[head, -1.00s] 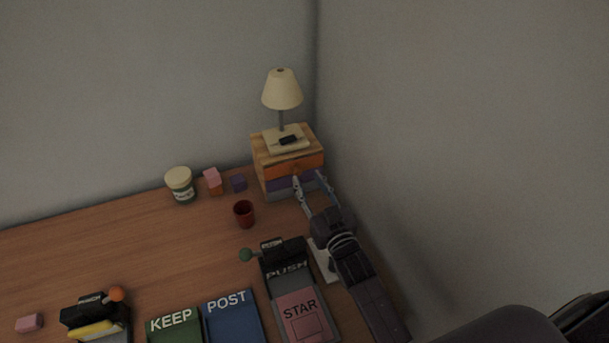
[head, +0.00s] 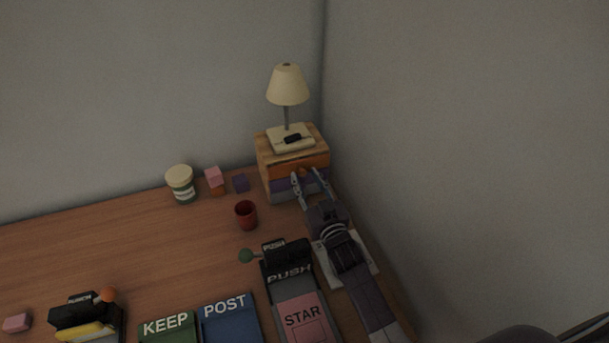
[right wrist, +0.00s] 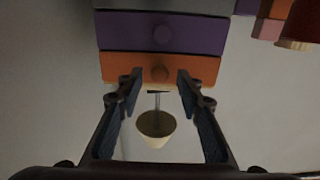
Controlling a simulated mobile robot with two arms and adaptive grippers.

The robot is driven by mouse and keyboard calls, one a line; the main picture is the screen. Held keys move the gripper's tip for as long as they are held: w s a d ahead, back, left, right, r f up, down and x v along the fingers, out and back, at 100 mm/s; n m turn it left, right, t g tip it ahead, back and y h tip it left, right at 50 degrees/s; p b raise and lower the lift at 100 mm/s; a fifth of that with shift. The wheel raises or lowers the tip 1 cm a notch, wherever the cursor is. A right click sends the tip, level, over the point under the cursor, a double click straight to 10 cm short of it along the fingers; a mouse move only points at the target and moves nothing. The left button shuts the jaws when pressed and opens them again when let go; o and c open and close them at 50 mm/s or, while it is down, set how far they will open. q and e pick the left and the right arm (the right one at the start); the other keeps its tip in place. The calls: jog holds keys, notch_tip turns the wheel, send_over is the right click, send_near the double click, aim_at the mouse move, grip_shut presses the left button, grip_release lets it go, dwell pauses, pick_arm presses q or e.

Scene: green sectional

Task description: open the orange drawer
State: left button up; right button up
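The orange drawer (head: 286,171) is the top drawer of a small wooden-topped unit at the back right corner of the desk. It looks shut. My right gripper (head: 310,174) is open in front of the unit, fingers pointing at it. In the right wrist view, which shows the unit upside down, the orange drawer front (right wrist: 120,68) has a round orange knob (right wrist: 159,74). The knob appears between the two open fingertips (right wrist: 157,82), with no contact visible. My left gripper is not in view.
A purple drawer (right wrist: 125,35) lies below the orange one. A lamp (head: 287,86) stands on the unit. A red cup (head: 246,215), small blocks (head: 241,183) and a lidded jar (head: 181,185) are to its left. The wall is close on the right.

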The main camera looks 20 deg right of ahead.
jog(key=shift+w, duration=0.75)
jog(key=shift+c, duration=0.3)
grip_shut()
